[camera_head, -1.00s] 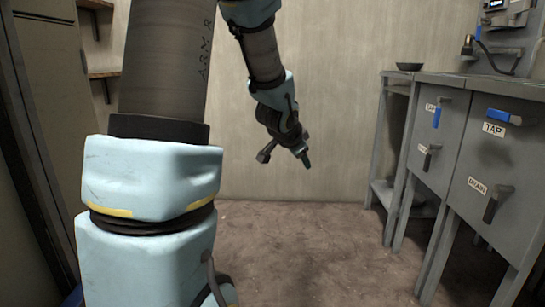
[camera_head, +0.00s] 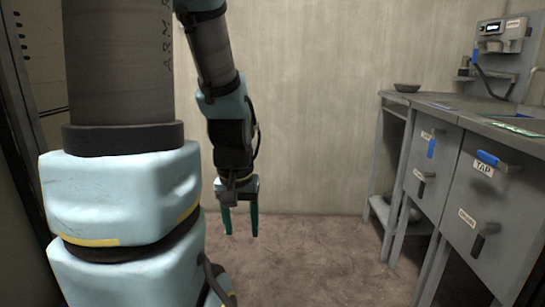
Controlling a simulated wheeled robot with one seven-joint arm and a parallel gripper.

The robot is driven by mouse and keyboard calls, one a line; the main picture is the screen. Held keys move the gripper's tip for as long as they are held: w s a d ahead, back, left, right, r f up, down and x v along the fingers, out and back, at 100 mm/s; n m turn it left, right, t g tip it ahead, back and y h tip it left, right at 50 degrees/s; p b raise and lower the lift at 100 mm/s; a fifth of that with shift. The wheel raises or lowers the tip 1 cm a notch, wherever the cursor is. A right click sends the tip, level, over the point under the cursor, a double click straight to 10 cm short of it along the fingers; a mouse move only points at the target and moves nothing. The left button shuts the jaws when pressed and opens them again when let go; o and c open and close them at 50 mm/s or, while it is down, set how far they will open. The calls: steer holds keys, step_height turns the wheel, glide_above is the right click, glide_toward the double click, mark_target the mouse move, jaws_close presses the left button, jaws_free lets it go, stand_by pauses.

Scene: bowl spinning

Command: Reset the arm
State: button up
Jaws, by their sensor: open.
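My arm rises at the left of the head view and its forearm hangs down near the middle-left. My gripper (camera_head: 241,236) points straight down with its two dark teal fingers apart. It is open, with nothing between the fingers. It hangs in front of the back wall (camera_head: 310,110), over the brown floor (camera_head: 320,255), touching nothing.
At the right stands a grey counter (camera_head: 425,97) with drawers or cabinets, one labelled TAP, with blue (camera_head: 488,158) and dark handles. A dark bowl (camera_head: 407,88) sits on its far end. A wall device with a small display (camera_head: 492,28) is above. The middle floor is clear.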

step_height(320, 180, up, 27)
steer(key=p, duration=2.4)
steer(key=shift+p, duration=0.35)
